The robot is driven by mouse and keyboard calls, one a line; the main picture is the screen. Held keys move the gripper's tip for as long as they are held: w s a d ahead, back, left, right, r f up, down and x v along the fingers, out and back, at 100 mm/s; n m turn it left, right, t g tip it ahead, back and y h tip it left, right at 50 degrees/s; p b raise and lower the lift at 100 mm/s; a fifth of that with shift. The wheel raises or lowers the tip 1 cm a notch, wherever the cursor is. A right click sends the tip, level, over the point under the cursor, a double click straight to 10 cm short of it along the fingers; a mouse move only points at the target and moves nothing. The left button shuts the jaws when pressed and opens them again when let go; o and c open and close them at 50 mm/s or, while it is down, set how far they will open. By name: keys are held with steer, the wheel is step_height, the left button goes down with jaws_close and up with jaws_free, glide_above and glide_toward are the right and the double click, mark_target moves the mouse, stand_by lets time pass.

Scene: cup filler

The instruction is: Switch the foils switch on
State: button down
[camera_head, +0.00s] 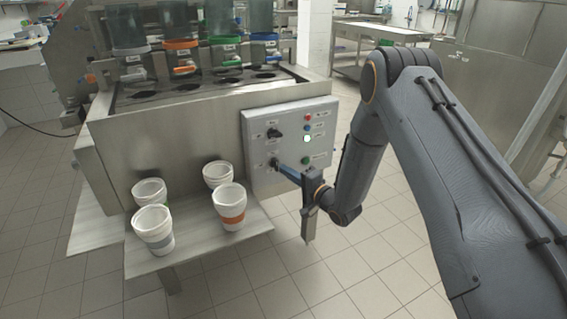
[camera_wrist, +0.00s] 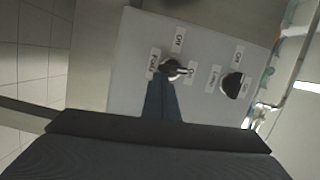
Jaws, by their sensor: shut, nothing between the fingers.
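The control panel (camera_head: 322,120) is a pale grey box on the machine's front right. It carries two black rotary switches on its left side, an upper one (camera_head: 274,133) and a lower one (camera_head: 273,163). In the wrist view the switch labelled "Foils" (camera_wrist: 171,68) is right at my fingertips, and the other switch (camera_wrist: 232,86) sits to its right. My gripper (camera_head: 284,167) is shut, with its blue fingers pointing at the lower switch. The fingertips (camera_wrist: 160,80) touch or nearly touch the knob and partly cover it. I cannot tell whether they press on it.
A white light (camera_head: 307,139) glows on the panel among red, blue and green buttons. The floor (camera_head: 370,265) right of the shelf is clear.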

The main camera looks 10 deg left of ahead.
steer(key=s+d, duration=0.3)
steer(key=d, duration=0.7)
steer(key=shift+s+r, duration=0.25)
steer(key=shift+s, duration=0.1)
steer(key=c, duration=2.5)
jaws_free()
steer(key=shift+s+d+b, duration=0.2)
steer(key=shift+s+b, duration=0.05)
steer(key=shift+b, duration=0.05)
steer(key=o, duration=0.4)
steer(key=shift+s, duration=0.15)
steer(key=shift+o, duration=1.3)
steer(key=shift+a+n, duration=0.1)
steer(key=shift+n, duration=0.2)
steer(key=n+t+h+p, duration=0.2)
steer(key=n, duration=0.8)
glide_toward(277, 167)
steer(key=w, duration=0.2)
steer(key=a+n+h, duration=0.1)
steer(key=a+n, duration=0.1)
steer(key=n, duration=0.3)
steer(key=shift+t, duration=0.4)
steer(key=shift+p+x, duration=0.3)
steer(key=shift+x, duration=2.75)
